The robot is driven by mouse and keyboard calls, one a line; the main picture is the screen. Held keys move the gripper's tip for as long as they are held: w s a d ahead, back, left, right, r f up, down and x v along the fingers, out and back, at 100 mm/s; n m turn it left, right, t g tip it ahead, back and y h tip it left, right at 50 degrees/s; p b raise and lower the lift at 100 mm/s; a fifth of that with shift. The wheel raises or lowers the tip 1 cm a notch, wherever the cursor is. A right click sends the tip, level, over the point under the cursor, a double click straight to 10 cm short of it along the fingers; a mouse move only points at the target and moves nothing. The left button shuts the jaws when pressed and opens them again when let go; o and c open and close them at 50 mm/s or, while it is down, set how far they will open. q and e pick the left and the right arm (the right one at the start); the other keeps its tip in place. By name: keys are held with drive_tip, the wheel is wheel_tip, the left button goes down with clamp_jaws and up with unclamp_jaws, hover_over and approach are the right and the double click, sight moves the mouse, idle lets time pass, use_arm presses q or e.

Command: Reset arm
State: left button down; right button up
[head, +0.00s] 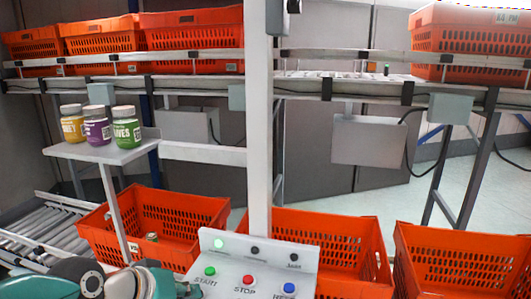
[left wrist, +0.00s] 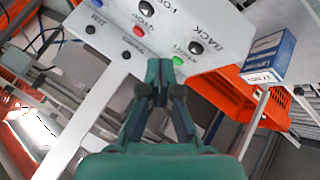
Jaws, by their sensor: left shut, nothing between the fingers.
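My left gripper (head: 186,289) is at the bottom left of the head view, low beside the control panel (head: 225,284), with its arm partly cut off by the frame edge. In the left wrist view its two teal fingers (left wrist: 159,68) are closed together and hold nothing. The fingertips appear in front of the panel (left wrist: 112,20), near the green button (left wrist: 178,61); I cannot tell whether they touch it. My right gripper is not in view.
The panel also has a red button (head: 248,279) and a blue one (head: 289,287). Orange totes stand below (head: 125,226) and on the upper rack (head: 195,32). Several jars (head: 97,132) sit on a small shelf (head: 85,150). A white post (head: 259,120) rises behind the panel.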

use_arm(q)
drive_tip(key=s+f+n+g, duration=0.1)
drive_tip(key=s+f+g, duration=0.2)
drive_tip(key=f, duration=1)
drive_tip(key=s+f+g, duration=0.3)
drive_tip(key=f, duration=1)
drive_tip(key=s+d+f+m+g+y, duration=0.1)
drive_tip(key=s+d+f, duration=0.1)
drive_tip(key=s+f, duration=1.1)
drive_tip(key=shift+s+d+f, duration=0.2)
drive_tip(key=shift+d+f, duration=0.05)
drive_tip(key=shift+f, duration=1.25)
